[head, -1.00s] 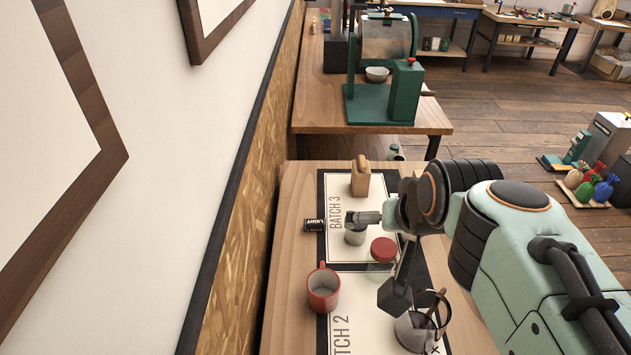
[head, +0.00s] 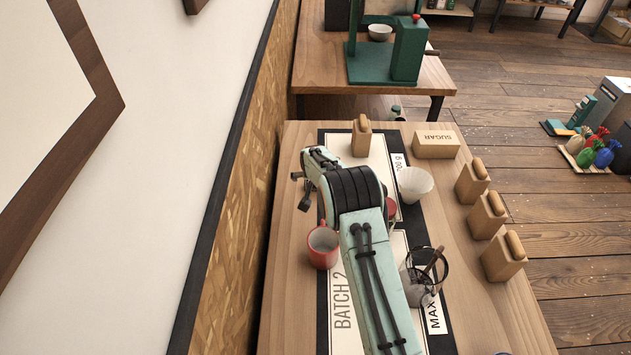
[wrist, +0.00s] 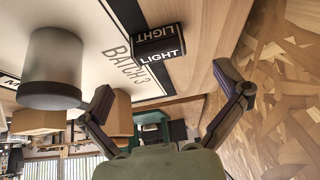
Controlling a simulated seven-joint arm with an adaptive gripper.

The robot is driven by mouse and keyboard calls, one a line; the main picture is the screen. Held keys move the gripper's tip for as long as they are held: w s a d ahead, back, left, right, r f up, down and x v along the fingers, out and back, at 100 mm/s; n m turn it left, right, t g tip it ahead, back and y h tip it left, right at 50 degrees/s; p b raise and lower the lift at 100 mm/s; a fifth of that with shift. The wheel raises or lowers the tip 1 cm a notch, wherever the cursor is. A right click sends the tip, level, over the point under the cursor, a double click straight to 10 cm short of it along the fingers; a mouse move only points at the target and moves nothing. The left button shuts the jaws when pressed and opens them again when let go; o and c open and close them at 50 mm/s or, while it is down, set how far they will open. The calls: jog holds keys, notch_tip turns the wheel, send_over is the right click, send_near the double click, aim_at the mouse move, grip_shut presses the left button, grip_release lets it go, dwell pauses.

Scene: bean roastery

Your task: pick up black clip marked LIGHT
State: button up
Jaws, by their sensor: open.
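The black clip marked LIGHT (wrist: 158,45) shows in the wrist view, at the upper middle. It lies by the edge of the white BATCH 3 sheet, with white letters on two faces. My gripper (wrist: 165,90) is open and empty, its two fingers spread wide below the clip in the picture and apart from it. In the head view my gripper (head: 301,190) is at the left side of the table, near the wall. The clip does not show there; my arm covers that area.
A grey cylinder (wrist: 50,68) stands left of my gripper in the wrist view. In the head view a red mug (head: 323,246) stands close by on the left.

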jog(key=x, duration=0.5)
jog(key=shift+w+f, duration=0.2)
jog(key=shift+f, duration=0.05)
jog(key=c, duration=0.9)
